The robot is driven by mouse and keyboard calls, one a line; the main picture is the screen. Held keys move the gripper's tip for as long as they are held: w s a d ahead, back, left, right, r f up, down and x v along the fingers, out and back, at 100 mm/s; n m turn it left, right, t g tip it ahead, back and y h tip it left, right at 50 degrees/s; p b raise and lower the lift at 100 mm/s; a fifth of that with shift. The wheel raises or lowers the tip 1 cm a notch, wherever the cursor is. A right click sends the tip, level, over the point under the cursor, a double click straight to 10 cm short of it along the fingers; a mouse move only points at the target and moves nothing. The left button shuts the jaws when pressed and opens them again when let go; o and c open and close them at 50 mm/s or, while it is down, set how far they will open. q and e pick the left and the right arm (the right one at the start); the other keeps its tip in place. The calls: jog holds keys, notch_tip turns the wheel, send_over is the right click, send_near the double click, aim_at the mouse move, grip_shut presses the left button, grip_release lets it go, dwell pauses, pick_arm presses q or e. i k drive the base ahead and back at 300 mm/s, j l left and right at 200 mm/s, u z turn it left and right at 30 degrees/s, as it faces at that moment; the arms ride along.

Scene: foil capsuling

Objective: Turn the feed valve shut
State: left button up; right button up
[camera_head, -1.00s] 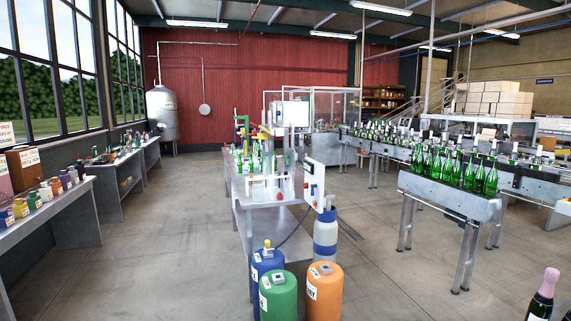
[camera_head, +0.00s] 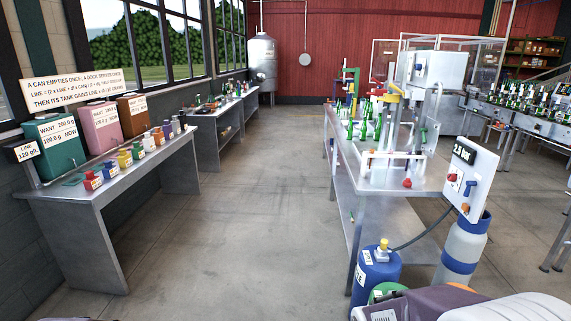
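No part is clearly marked as the feed valve, and I cannot tell which one it is. A white control panel (camera_head: 470,172) at the right carries a small display, a red knob (camera_head: 452,178), a blue lever (camera_head: 470,188) and an orange button (camera_head: 465,208). A blue gas cylinder (camera_head: 374,272) stands in front of the metal bench, with a yellow fitting (camera_head: 384,246) on top. A dark hose (camera_head: 425,230) runs from near that fitting to the panel. Neither of my grippers is in view.
A metal bench (camera_head: 345,175) with bottles and a machine stands right of centre. A side bench (camera_head: 80,205) at the left holds teal, pink and brown tanks and small coloured cans. A blue-and-white cylinder (camera_head: 463,250) stands under the panel. The floor (camera_head: 225,225) between the benches is clear.

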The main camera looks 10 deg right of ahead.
aim_at(423, 130)
jog(key=i+z, duration=0.15)
jog(key=i, duration=0.4)
jog(key=i+j+z, duration=0.1)
jog(key=i, duration=0.4)
jog(key=i+j+z, duration=0.15)
jog(key=i, duration=0.35)
jog(key=i+j+z, duration=0.1)
jog(key=i+j, duration=0.15)
jog(key=i, duration=0.3)
jog(key=i+j+z, duration=0.15)
jog(key=i, duration=0.35)
jog(key=j, duration=0.1)
